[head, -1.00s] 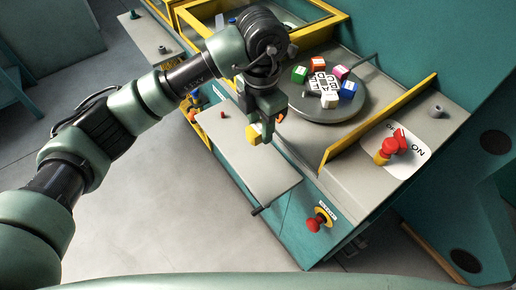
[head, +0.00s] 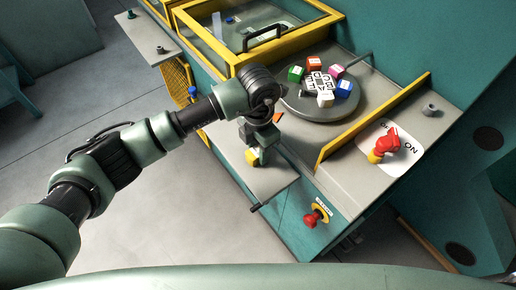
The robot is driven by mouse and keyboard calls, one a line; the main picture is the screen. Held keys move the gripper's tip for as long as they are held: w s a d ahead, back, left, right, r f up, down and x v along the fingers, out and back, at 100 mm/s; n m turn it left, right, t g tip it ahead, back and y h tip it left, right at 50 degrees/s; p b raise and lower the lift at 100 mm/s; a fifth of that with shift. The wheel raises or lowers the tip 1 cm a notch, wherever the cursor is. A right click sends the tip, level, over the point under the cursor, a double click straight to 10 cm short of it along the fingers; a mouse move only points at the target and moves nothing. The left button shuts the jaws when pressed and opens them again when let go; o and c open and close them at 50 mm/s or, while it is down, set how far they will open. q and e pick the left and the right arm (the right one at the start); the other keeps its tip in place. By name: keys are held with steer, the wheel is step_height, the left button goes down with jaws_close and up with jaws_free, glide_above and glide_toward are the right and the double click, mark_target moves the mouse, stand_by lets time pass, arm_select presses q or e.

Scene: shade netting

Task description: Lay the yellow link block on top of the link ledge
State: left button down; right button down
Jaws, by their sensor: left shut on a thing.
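The yellow link block (head: 252,157), with a pale label face, is at the tip of my left gripper (head: 262,154). The gripper is shut on it and points down, hiding part of the block. Beneath is a flat grey ledge (head: 268,184) on the front of the teal machine, which I take for the link ledge. The block shows over the ledge's left part, close to its surface. I cannot tell whether they touch. My left arm covers the ledge's far part. My right gripper is not in view.
A round grey turntable (head: 318,113) holds several coloured blocks behind the gripper. A yellow rail (head: 375,120) stands right of it. A red switch handle (head: 386,145) and a red stop button (head: 314,217) stick out. Another grey ledge (head: 146,38) is at upper left.

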arm_select(q)
steer(key=shift+f, duration=0.2)
steer(key=c, duration=1)
jaws_free()
steer(key=shift+r, duration=0.1)
steer(key=shift+o, duration=0.2)
steer(key=shift+r, duration=0.65)
step_height(320, 180, up, 11)
steer(key=b, duration=0.3)
